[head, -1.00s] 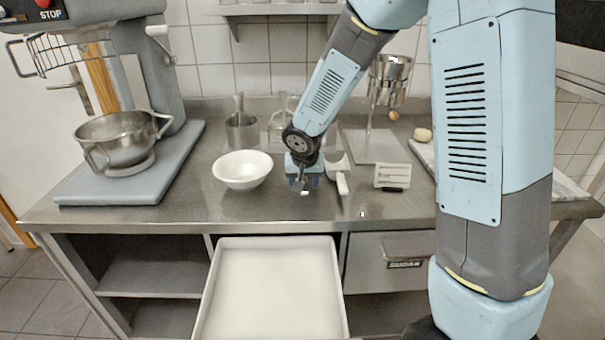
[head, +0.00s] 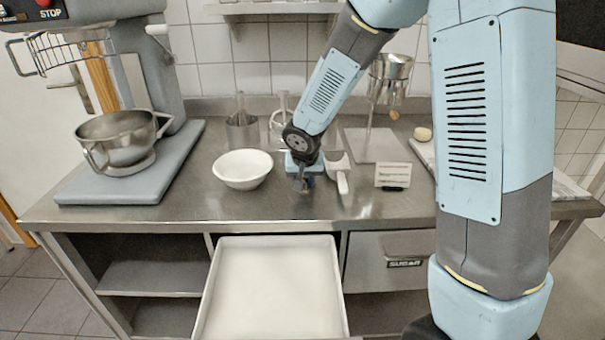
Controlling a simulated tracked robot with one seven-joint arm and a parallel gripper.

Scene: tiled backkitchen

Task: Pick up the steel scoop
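The scoop (head: 342,181) lies on the steel worktop (head: 240,205), just right of my gripper. Its bowl end points to the back and its pale handle points toward the front edge. My gripper (head: 302,186) points down close above the worktop, between the white bowl and the scoop. I cannot see whether it touches the scoop. Its fingers are small and dark here, and the gap between them cannot be made out. The scoop lies outside the fingers.
A white bowl (head: 242,183) stands close left of my gripper. A small label card (head: 392,175) stands right of the scoop. Steel containers (head: 242,132) stand behind. A mixer with a steel bowl (head: 104,127) fills the left. Below, a white-filled drawer (head: 331,262) is pulled out.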

